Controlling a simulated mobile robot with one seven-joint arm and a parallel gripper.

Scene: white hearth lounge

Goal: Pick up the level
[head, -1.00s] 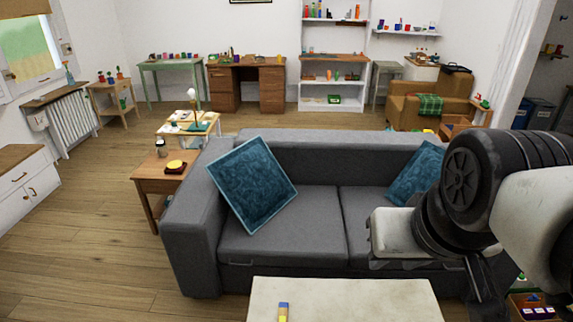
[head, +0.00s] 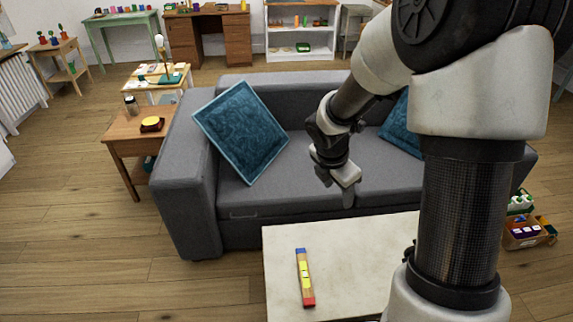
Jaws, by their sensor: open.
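The level (head: 305,278) is a slim wooden-coloured bar with a blue end, yellow middle parts and a red end. It lies on the pale table (head: 350,262) close to its left edge, with its long side running roughly away from me. My gripper (head: 338,190) is open and empty. It hangs above the far side of the table, in front of the grey sofa, up and to the right of the level in the head view. Its fingers are small and partly hidden by the wrist. My arm covers the right part of the table.
The grey sofa (head: 255,205) stands right behind the table, with a blue cushion (head: 240,133) on its left. A wooden side table (head: 128,125) stands left of the sofa. A crate (head: 525,233) sits on the floor at right. The visible tabletop around the level is clear.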

